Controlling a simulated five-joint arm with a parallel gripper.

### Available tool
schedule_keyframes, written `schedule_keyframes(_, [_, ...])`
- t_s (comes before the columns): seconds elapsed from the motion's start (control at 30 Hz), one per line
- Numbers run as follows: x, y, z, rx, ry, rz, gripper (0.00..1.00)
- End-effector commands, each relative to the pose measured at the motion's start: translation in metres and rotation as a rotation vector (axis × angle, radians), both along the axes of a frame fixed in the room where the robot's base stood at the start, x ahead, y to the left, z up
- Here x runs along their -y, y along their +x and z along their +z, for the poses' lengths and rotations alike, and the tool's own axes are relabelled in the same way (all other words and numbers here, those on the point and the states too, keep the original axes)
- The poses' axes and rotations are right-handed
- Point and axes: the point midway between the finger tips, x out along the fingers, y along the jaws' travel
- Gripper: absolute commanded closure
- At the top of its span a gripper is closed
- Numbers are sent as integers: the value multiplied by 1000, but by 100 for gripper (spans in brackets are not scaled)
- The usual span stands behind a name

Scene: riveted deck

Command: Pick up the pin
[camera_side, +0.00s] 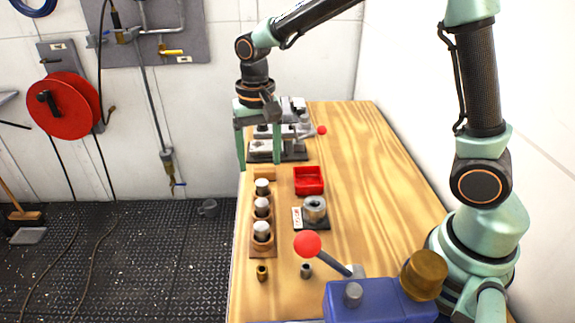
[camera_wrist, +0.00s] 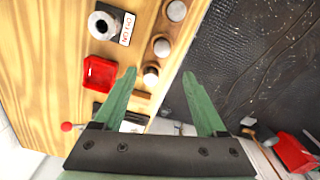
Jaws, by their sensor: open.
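A row of silver-topped cylindrical pins stands upright in a wooden holder on the table: a far one (camera_side: 262,186), a middle one (camera_side: 262,206) and a near one (camera_side: 262,230). I cannot tell which is the task's pin. My gripper (camera_side: 260,165) is open and empty, with its green fingers pointing down above the table's left edge, beyond the row. In the wrist view, the end pin (camera_wrist: 151,75) appears between the fingertips of my gripper (camera_wrist: 159,73), nearer the left finger. The gap between them and the pin is hard to judge.
A red tray (camera_side: 309,181) and a grey ring on a dark base (camera_side: 315,211) lie right of the row. A metal fixture (camera_side: 285,150) stands behind. A small brass piece (camera_side: 262,273), a grey piece (camera_side: 306,271) and a red-knobbed lever (camera_side: 308,244) are in front.

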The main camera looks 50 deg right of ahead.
Motion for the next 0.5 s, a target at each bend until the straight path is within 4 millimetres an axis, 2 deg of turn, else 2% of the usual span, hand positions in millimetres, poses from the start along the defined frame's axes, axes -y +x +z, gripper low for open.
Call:
schedule_keyframes(0.17, [-1, 0, -20, -12, -2, -9, 26])
schedule_keyframes(0.4, [-1, 0, -59, -11, -2, -7, 26])
schedule_keyframes(0.5, [-1, 0, -68, -9, -2, -7, 26])
